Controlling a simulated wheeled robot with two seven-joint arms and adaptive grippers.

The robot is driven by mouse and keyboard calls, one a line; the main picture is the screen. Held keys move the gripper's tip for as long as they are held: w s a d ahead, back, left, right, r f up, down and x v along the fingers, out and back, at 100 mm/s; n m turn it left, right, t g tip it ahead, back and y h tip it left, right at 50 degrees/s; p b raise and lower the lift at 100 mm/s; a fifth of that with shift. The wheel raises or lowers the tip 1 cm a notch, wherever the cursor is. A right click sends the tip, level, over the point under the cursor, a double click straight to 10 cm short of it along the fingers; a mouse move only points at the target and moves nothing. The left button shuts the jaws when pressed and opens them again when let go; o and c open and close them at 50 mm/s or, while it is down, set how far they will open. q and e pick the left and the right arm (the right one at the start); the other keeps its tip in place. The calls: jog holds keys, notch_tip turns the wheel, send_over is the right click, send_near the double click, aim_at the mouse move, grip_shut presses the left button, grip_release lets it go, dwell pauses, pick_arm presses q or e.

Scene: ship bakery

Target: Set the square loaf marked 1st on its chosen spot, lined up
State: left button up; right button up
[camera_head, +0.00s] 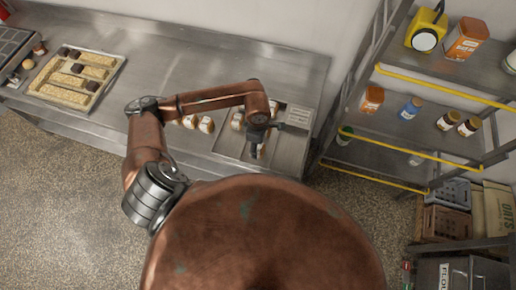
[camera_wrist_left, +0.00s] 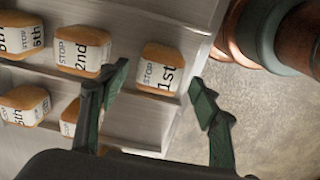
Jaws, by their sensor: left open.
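The square loaf marked 1st (camera_wrist_left: 160,68) is golden brown with a white printed band that also reads STOP. It rests in a grey metal tray and lies ahead of the gap between the fingertips in the left wrist view. My left gripper (camera_wrist_left: 158,86) is open, with its two green-padded fingers apart and nothing held. In the head view my left gripper (camera_head: 259,138) hangs over the tray (camera_head: 232,146) on the steel counter and partly hides a loaf (camera_head: 261,153). The chosen spot cannot be told. My right gripper is not in view.
The loaf marked 2nd (camera_wrist_left: 80,52) sits close to the left finger, with several other marked loaves further left. A large pan (camera_head: 112,82) of pale and dark pieces lies at the counter's left. A shelf rack (camera_head: 395,135) stands at the right.

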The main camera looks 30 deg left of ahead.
pick_arm(q)
notch_tip(320, 180, up, 8)
jog(key=b, duration=0.1)
jog(key=shift+r, duration=0.2)
